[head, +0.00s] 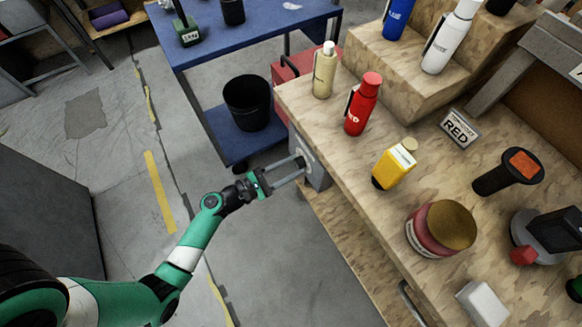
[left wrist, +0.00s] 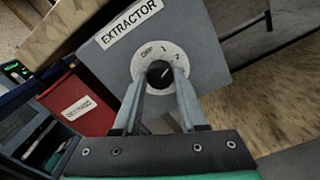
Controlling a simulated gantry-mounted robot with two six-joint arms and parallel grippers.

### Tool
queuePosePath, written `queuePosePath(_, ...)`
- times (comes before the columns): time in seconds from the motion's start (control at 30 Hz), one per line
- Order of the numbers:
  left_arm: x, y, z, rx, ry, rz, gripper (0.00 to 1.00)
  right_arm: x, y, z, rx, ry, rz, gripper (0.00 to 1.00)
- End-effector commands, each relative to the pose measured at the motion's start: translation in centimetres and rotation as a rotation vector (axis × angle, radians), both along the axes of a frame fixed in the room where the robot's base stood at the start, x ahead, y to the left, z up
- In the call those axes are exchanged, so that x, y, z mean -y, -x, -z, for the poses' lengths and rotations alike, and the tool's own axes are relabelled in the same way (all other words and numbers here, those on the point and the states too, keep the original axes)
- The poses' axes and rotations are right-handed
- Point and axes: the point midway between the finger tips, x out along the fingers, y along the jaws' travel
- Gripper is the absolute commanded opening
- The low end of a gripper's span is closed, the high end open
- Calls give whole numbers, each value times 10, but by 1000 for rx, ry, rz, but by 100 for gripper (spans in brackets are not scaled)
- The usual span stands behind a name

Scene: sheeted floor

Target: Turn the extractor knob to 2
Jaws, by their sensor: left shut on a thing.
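The grey extractor box (left wrist: 200,40) carries a label reading EXTRACTOR and a round pale dial (left wrist: 147,57) marked OFF, 1 and 2. The dark knob (left wrist: 160,74) sits at the dial's centre, between the fingertips of my left gripper (left wrist: 160,80). The fingers are shut on the knob from both sides and hide the dial's lower part. A small light mark shows on the knob, but I cannot tell exactly which number it points to. In the head view, my left gripper (head: 302,163) reaches the box (head: 317,175) at the bench's left end. My right gripper is not in view.
The wooden bench (head: 350,200) holds a red bottle (head: 362,105), a cream bottle (head: 324,72), a yellow container (head: 393,166) and a jar (head: 440,229). A blue table (head: 240,40) with a black bin (head: 247,102) stands behind. The floor left of the bench is clear.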

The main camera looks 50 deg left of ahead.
Motion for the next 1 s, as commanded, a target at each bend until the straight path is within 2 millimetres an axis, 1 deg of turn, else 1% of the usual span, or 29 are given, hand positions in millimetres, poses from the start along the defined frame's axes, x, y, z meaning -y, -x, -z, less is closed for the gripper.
queuePosePath(0.03,0,0,3,4,-35,-1,0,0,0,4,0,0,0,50)
queuePosePath(0.2,0,0,3,21,-140,-1,0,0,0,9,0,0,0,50)
queuePosePath(0.4,0,1,3,33,-219,-1,0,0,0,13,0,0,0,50)
queuePosePath(0.6,0,1,2,39,-251,-1,0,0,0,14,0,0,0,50)
queuePosePath(0.97,0,0,2,39,-254,-1,0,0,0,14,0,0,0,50)
queuePosePath(1.0,0,0,2,39,-254,-1,43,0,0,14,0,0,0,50)
